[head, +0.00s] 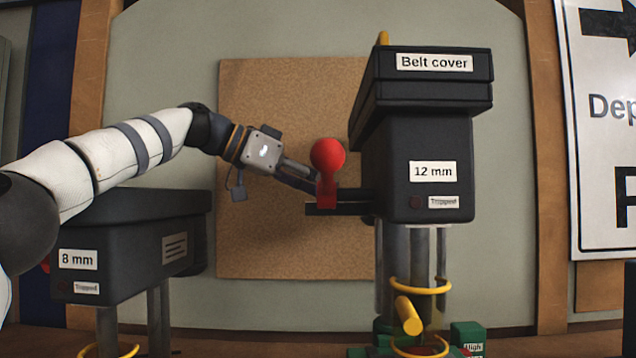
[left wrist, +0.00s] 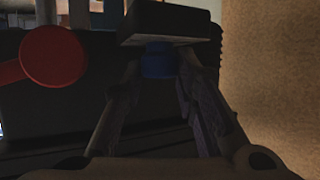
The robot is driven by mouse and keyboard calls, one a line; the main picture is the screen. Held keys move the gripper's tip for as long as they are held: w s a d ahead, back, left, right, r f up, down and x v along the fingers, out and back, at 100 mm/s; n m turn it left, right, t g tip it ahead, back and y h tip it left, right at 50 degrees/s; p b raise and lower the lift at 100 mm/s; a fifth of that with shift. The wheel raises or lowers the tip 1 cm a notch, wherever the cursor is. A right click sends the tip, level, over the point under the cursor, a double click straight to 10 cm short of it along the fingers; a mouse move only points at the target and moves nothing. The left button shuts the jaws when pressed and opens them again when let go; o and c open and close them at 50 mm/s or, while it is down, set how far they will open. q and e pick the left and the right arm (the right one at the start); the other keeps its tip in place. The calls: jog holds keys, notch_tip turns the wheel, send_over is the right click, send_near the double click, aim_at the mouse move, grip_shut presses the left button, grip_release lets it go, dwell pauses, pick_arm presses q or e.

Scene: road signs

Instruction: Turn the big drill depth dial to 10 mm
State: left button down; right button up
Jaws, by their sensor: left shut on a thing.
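The big drill (head: 415,150) is a dark machine on the right in the head view, with a "Belt cover" label and a "12 mm" label. A red ball-ended lever (head: 327,156) stands at its left side; its red round end also shows in the left wrist view (left wrist: 52,56). My left gripper (head: 308,186) is beside and partly behind the lever. In the left wrist view its fingers (left wrist: 160,75) are shut on a small blue part (left wrist: 158,58), under a dark block (left wrist: 168,22).
A smaller drill (head: 125,235) labelled "8 mm" stands at the lower left, below my left arm. A cork board (head: 270,240) is behind the gripper. Yellow rings and a yellow handle (head: 408,315) are below the big drill. A white sign (head: 605,130) is at the right.

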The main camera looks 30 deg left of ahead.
pick_arm(q)
jog(key=c, duration=1.3)
grip_release()
jog(key=shift+f, duration=0.1)
jog(key=v, duration=1.2)
